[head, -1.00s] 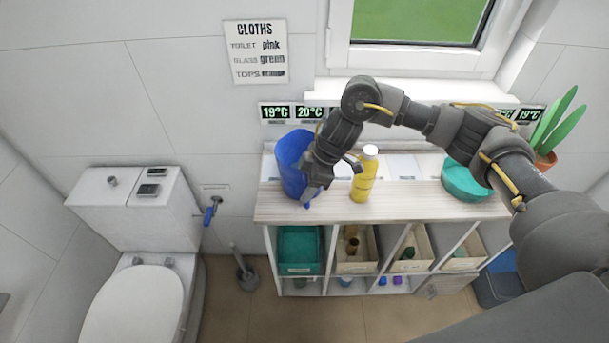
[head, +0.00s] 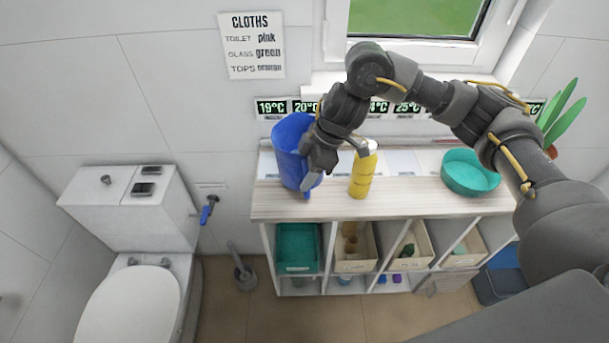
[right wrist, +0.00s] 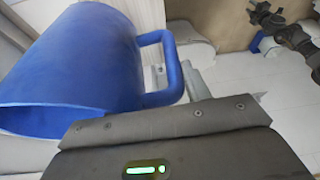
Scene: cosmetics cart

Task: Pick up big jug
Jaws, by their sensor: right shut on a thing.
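The big blue jug (head: 290,148) is at the left end of the cart's pale top (head: 400,199) in the head view. It appears slightly raised, though the gap under it is hard to see. My right gripper (head: 311,184) is at the jug's right side, shut on its handle. In the right wrist view the jug (right wrist: 75,70) fills the upper left, its open mouth facing lower left. Its handle (right wrist: 172,66) runs down to the gripper fingers (right wrist: 190,85), which are partly hidden.
A yellow bottle (head: 363,172) with a white cap stands just right of my gripper. A teal bowl (head: 471,171) sits further right, near a plant (head: 562,120). A toilet (head: 130,210) is at the left. The wall is close behind.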

